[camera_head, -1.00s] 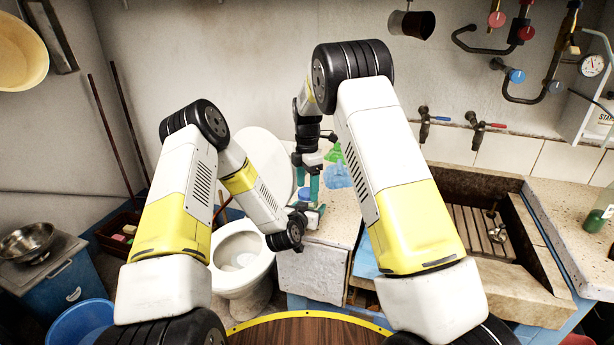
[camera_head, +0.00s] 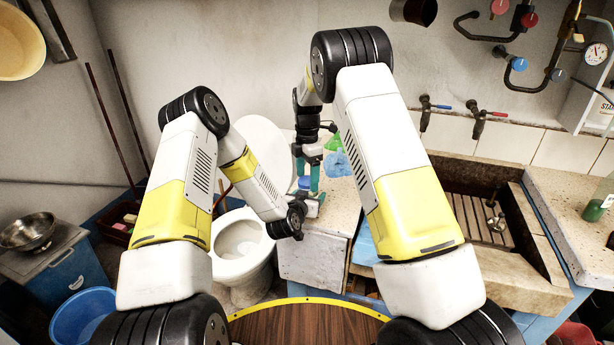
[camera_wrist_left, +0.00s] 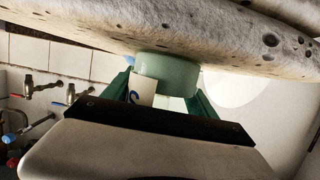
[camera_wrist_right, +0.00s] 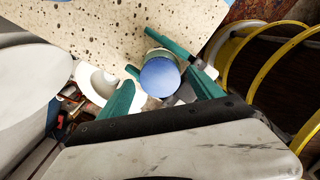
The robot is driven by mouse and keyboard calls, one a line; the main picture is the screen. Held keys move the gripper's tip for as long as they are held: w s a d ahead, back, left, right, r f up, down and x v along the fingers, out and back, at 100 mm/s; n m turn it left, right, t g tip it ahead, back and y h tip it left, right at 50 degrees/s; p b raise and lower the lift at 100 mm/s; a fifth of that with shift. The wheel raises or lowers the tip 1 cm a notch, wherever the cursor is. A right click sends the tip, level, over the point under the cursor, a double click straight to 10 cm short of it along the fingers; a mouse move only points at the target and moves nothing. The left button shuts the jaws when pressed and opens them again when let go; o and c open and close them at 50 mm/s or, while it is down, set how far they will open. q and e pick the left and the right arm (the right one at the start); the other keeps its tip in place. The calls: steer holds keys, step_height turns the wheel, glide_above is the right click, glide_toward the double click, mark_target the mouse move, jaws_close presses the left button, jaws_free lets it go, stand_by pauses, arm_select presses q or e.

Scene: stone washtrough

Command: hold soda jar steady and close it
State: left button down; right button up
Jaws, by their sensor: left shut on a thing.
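The soda jar (camera_wrist_left: 166,70) shows in the left wrist view as a green cylinder with a white label. It sits between the teal fingers of my left gripper (camera_wrist_left: 162,90), which is shut on it. A round blue lid (camera_wrist_right: 160,77) shows from above in the right wrist view, and also in the head view (camera_head: 305,182). My right gripper (camera_wrist_right: 160,80) has its fingers apart on either side of the lid, with small gaps visible. The left gripper's fingers reach in under the lid. Whether the lid is seated on the jar cannot be told.
The speckled stone counter (camera_head: 315,248) lies by the jar. A green and a blue crumpled item (camera_head: 337,163) lie behind the grippers. A white toilet (camera_head: 243,243) is to the left. The stone trough (camera_head: 480,205) with a wooden rack is to the right, below wall taps (camera_head: 478,122).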

steer(key=shift+r, duration=2.25)
steer(key=shift+r, duration=0.1)
steer(key=shift+c, duration=0.3)
step_height(320, 180, up, 3)
steer(key=shift+r, duration=0.15)
steer(key=shift+f, duration=4.05)
